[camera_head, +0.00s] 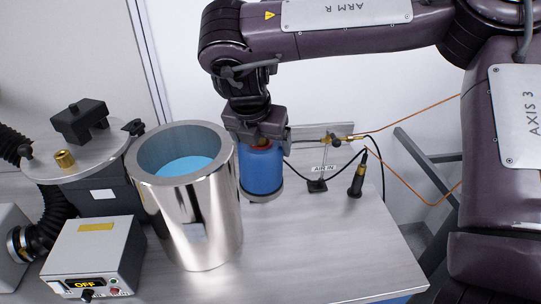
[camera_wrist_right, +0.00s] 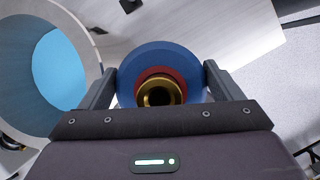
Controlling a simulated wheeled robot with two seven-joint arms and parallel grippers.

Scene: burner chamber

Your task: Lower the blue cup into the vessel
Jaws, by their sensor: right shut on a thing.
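The blue cup (camera_head: 263,172) is upright just right of the vessel, with a grey ring around its lower end; I cannot tell whether it touches the bench. In the right wrist view the cup (camera_wrist_right: 158,53) shows a red ring and a brass fitting on top. My right gripper (camera_head: 258,132) is shut on it from above, one finger on each side. The vessel (camera_head: 216,215) is a shiny, open-topped metal cylinder with light blue inside. Its wall and blue inside also show at the left of the right wrist view (camera_wrist_right: 87,25). My left gripper is not in view.
A grey control box (camera_head: 95,255) reading OFF stands at front left. A round metal lid with a black handle (camera_head: 80,120) lies behind it. An AIR IN fitting (camera_head: 318,184) with cables and a black-and-brass probe (camera_head: 357,180) stand right of the cup. The front right bench (camera_head: 330,250) is clear.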

